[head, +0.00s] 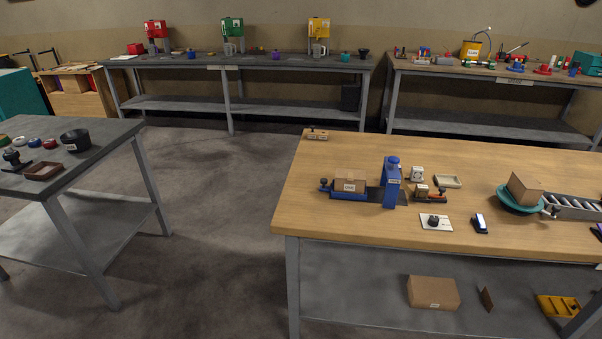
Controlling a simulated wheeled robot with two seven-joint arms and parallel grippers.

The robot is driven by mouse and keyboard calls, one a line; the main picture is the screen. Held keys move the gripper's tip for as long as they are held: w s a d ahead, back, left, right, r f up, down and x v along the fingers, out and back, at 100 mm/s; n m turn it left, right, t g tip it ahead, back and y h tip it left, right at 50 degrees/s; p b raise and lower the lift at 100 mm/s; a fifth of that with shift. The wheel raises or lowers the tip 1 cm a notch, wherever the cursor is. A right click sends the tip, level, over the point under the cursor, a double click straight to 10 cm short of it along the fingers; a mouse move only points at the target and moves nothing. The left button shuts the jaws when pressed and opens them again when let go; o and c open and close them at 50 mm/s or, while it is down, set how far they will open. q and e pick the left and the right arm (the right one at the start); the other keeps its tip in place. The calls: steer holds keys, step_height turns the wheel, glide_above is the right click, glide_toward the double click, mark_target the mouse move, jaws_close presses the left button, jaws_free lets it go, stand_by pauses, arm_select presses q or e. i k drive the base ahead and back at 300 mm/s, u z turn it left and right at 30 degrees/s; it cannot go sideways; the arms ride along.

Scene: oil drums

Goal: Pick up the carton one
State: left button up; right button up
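Several brown cartons are in view, and I cannot tell which one the task names. A small carton (349,186) with a white label sits in a blue fixture on the wooden table (330,225). Another carton (526,188) rests tilted on a round teal dish at the table's right. A larger carton (432,292) with a small label lies on the grey shelf under that table. Neither of my grippers shows in the head view.
A blue upright device (392,182) stands beside the small carton. A roller track (574,207) adjoins the teal dish. A yellow tray (558,307) is on the lower shelf. A grey table (95,150) stands left, with open floor (210,200) between.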

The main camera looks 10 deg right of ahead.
mark_target(341, 186)
steer(key=u, duration=0.25)
steer(key=i, duration=0.85)
steer(key=z, duration=0.25)
